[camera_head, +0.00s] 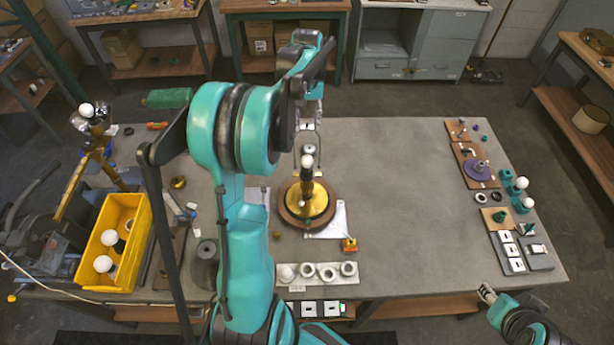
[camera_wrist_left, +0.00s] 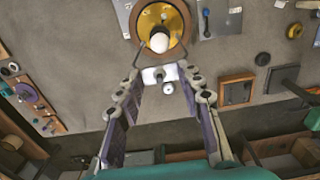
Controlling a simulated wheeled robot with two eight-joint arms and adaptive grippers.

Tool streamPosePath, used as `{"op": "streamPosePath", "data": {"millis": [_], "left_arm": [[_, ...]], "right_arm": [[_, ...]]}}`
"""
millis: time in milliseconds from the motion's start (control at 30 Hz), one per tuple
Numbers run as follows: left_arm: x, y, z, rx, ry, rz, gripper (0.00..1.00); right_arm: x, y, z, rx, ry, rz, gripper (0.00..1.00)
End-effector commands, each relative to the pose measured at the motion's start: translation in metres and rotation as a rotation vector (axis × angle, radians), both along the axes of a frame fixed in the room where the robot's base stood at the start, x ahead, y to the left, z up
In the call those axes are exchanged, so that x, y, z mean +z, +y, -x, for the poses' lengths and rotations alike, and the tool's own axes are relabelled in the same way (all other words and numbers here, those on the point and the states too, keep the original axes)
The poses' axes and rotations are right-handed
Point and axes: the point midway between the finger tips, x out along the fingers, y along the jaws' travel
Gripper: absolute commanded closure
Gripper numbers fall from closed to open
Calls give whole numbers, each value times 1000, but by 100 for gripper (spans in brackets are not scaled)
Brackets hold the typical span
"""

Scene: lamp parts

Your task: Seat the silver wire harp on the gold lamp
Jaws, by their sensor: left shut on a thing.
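The gold lamp stands upright on a round wooden base (camera_head: 306,222), with its gold plate (camera_head: 319,203) and a white bulb (camera_head: 307,160) on top. In the left wrist view the bulb (camera_wrist_left: 159,42) shows against the gold plate (camera_wrist_left: 148,22) at the top. My left gripper (camera_head: 311,112) is shut on the silver wire harp (camera_head: 319,138), just beyond the bulb. The thin wires run from the fingertips toward the bulb; their lower ends are too fine to place. My right gripper (camera_head: 487,292) is off the table's front right corner, too small to read.
A yellow bin (camera_head: 143,238) with white bulbs stands at the left, beside a tilted gold lamp (camera_head: 76,185). A tray of white rings (camera_head: 328,284) lies in front of the lamp. Several small parts line the right edge. The table right of the lamp is clear.

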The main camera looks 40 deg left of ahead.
Motion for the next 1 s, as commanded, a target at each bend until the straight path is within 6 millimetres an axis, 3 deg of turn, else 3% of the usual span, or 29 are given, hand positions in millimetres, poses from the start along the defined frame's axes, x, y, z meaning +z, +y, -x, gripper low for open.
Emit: {"op": "streamPosePath", "data": {"millis": [233,1000], "left_arm": [[-16,0,0,0,0,0,100],[-23,0,0,0,0,0,100]], "right_arm": [[-13,0,0,0,0,0,60],[-18,0,0,0,0,0,60]]}}
